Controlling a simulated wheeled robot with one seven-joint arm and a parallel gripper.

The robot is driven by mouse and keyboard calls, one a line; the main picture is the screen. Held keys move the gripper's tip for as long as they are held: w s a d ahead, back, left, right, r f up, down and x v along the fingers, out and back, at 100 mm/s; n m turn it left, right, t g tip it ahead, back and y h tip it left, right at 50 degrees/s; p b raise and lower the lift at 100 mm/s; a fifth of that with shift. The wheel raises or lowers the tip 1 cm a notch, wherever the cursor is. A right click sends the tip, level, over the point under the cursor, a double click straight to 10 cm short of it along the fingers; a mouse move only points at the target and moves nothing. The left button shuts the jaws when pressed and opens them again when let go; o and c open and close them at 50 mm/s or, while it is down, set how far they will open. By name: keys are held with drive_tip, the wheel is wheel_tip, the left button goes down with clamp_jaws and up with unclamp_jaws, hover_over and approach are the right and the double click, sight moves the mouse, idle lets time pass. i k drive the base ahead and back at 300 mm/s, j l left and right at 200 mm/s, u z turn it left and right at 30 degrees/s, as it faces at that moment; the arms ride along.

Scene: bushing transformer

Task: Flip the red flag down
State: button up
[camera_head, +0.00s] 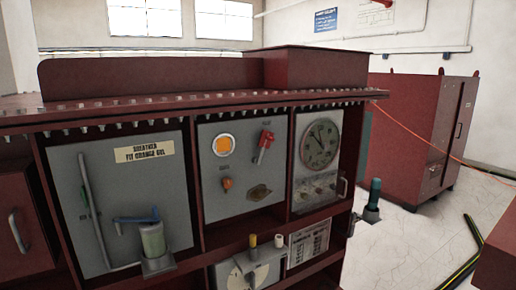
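A small red flag-like handle (265,146) is on the grey middle panel (215,200) of the dark red cabinet. It is raised and tilted, its upper end leaning to the right. It sits right of a round orange light (223,145) and above a dark oval knob (259,192). My gripper is not in view, so its distance from the flag cannot be seen.
A left panel carries a pipe, a blue lever (138,219) and a green cylinder (152,240). A round gauge (320,144) is on the right panel. A teal post (374,193) stands right of the cabinet. Open floor (415,240) lies further right.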

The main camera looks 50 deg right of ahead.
sight(266, 140)
drive_tip(key=z, duration=1.65)
